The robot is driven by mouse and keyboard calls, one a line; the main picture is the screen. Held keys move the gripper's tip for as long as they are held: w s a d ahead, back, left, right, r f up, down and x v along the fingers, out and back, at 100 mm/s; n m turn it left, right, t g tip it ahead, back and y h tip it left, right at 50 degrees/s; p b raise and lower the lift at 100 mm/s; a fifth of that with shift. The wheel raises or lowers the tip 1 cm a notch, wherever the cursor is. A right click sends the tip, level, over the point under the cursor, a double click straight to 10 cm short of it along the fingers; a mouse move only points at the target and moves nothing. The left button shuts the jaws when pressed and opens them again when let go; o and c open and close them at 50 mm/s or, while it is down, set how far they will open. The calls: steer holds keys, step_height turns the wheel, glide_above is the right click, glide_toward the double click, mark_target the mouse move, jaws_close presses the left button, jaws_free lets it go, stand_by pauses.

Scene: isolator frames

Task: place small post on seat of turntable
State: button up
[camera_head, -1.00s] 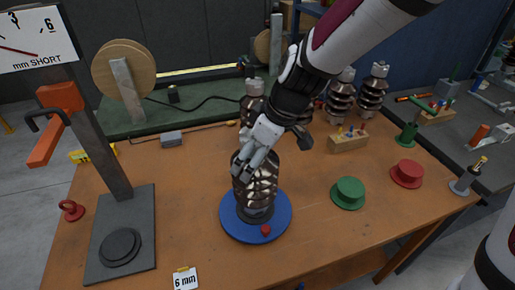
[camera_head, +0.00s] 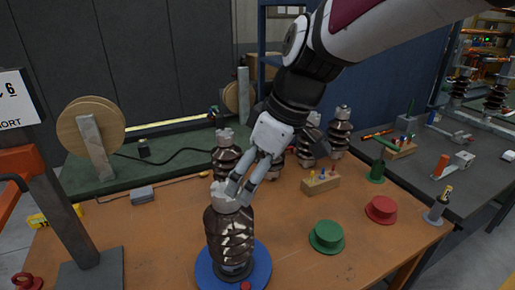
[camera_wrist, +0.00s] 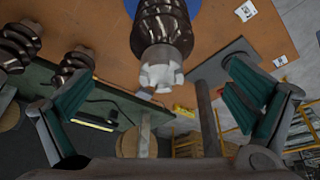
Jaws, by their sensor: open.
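The small post, a brown ribbed insulator (camera_head: 230,240) with a pale metal cap, stands upright on the blue turntable (camera_head: 262,268) in the head view. Its foot is over the middle of the disc; the seat beneath is hidden. My gripper (camera_head: 236,192) is at the post's cap, coming from the upper right. In the wrist view my gripper (camera_wrist: 160,100) is open, with a green-padded finger on each side. The post's cap (camera_wrist: 160,72) shows between the fingers, apart from both.
Several other brown insulators (camera_head: 226,158) stand at the back. A wooden block with small pegs (camera_head: 320,182), a green flanged piece (camera_head: 327,237) and a red one (camera_head: 382,209) are to the right. A gauge stand (camera_head: 65,205) is at left. Bare orange tabletop lies between.

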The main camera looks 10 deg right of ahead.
steer(key=s+d+r+m+t+h, duration=0.2)
steer(key=s+d+m+h, duration=0.1)
steer(key=s+d+m, duration=0.7)
steer(key=s+d, duration=0.2)
steer(key=s, duration=0.2)
steer(key=shift+s+d+m+t, duration=0.15)
steer(key=shift+s+m+t, duration=0.2)
steer(key=shift+m+t, duration=0.05)
stand_by(0.4)
